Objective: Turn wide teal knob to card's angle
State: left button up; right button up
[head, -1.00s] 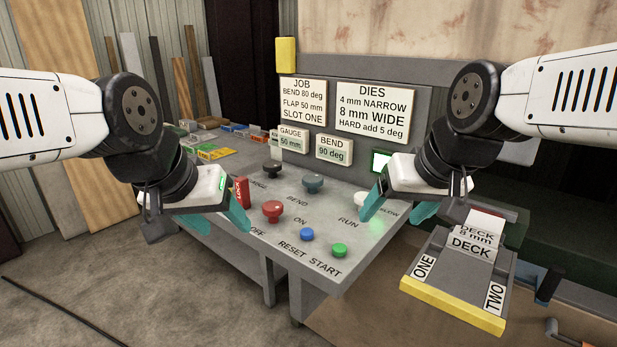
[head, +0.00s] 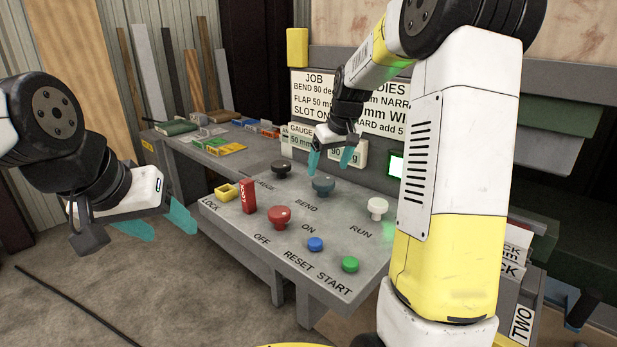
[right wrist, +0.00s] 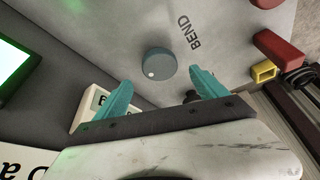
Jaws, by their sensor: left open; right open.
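The wide teal knob (head: 323,185) stands on the sloping panel above the word BEND. In the right wrist view the teal knob (right wrist: 158,64) shows a white dot near its rim. My right gripper (head: 331,163) is open just above and behind the knob, its fingers apart and not visibly touching it. The JOB card (head: 310,95) reads bend 80 deg, flap 50 mm, slot one, partly covered at its right. The BEND readout (head: 360,153) is partly hidden by my gripper; 90 is legible. My left gripper (head: 160,226) is open and empty left of the panel.
A red knob (head: 279,216), a black knob (head: 281,169), a white knob (head: 377,206), a blue button (head: 315,244) and a green button (head: 350,264) share the panel. A red LOCK block (head: 248,196) stands beside a yellow piece (head: 227,191). My right arm hides much of the DIES card (head: 388,103).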

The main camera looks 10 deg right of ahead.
aim_at(324, 181)
jog(key=x, duration=0.5)
jog(key=shift+w+f, duration=0.1)
jog(key=shift+f, duration=0.3)
jog(key=c, duration=1.3)
jog(key=shift+c, duration=0.2)
jog(key=shift+a+m, duration=0.1)
jog(key=shift+m, duration=0.2)
jog(key=shift+a+m+h, duration=0.1)
jog(key=shift+m+h, duration=0.3)
jog(key=shift+m, duration=0.5)
jog(key=shift+m+h, duration=0.8)
jog(key=shift+m, duration=0.9)
